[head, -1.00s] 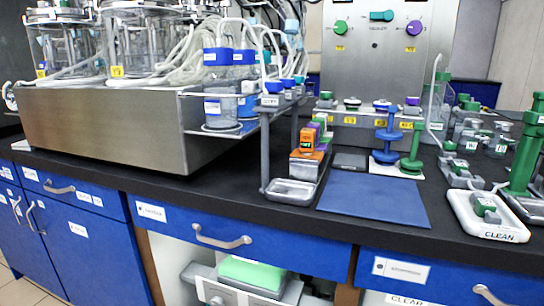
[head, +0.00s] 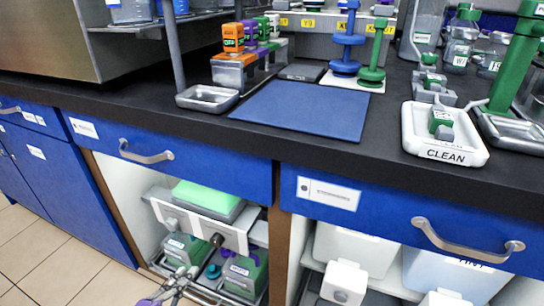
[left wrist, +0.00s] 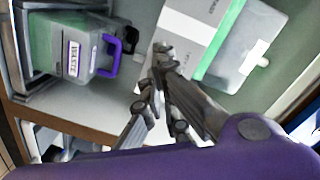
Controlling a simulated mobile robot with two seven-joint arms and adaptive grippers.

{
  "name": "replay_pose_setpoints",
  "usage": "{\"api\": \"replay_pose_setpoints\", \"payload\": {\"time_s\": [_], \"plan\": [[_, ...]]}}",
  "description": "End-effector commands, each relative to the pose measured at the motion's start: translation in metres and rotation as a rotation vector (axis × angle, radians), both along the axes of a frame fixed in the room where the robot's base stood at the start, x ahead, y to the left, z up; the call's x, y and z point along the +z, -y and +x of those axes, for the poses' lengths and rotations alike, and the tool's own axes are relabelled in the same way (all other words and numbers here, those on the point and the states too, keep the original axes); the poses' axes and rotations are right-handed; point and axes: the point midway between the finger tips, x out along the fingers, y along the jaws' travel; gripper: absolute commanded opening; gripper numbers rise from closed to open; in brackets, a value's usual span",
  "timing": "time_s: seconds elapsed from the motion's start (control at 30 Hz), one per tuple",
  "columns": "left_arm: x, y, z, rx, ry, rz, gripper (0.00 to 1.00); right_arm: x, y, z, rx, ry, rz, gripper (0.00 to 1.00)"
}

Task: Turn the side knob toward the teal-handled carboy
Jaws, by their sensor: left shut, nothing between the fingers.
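A white-fronted unit (head: 195,222) with a bright green top stands in the open bay under the bench. A dark knob (head: 217,240) sticks out of its front, and a paler knob (head: 170,222) is to its left. Below are two green-labelled carboys: the left one (head: 178,250) with a teal part (head: 212,271) beside it, and the right one (head: 240,278) with a purple handle, also in the left wrist view (left wrist: 75,55). My left gripper (head: 188,274) is shut and empty, low before the left carboy. In the left wrist view its fingertips (left wrist: 164,52) overlap the white panel; contact is unclear. My right gripper is out of view.
A wooden divider (head: 279,235) bounds the bay on the right, with white containers (head: 350,248) beyond it. The blue drawer front (head: 180,158) and black bench edge overhang the bay. Tiled floor (head: 60,245) is clear at the left.

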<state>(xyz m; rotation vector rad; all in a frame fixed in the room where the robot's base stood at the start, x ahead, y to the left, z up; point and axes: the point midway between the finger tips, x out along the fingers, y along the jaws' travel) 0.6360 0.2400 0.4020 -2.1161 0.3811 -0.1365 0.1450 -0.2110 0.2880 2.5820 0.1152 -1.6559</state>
Motion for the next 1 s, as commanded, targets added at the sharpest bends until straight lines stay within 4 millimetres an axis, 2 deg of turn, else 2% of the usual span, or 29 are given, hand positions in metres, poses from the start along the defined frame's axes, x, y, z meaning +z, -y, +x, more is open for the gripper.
{"api": "replay_pose_setpoints", "payload": {"time_s": [0.03,0.2,0.6,0.8,1.0], "plan": [[0.006,-0.001,0.010,-0.009,0.027,0.016,0.00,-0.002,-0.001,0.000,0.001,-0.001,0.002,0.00],[0.016,0.000,0.027,-0.022,0.069,0.037,0.00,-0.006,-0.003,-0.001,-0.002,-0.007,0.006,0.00],[0.016,0.016,0.070,-0.022,0.068,0.034,0.00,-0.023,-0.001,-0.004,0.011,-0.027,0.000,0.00],[0.016,0.022,0.084,-0.022,0.067,0.035,0.00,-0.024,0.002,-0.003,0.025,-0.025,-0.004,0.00],[0.016,0.023,0.088,-0.020,0.064,0.036,0.00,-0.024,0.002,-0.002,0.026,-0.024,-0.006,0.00]]}}
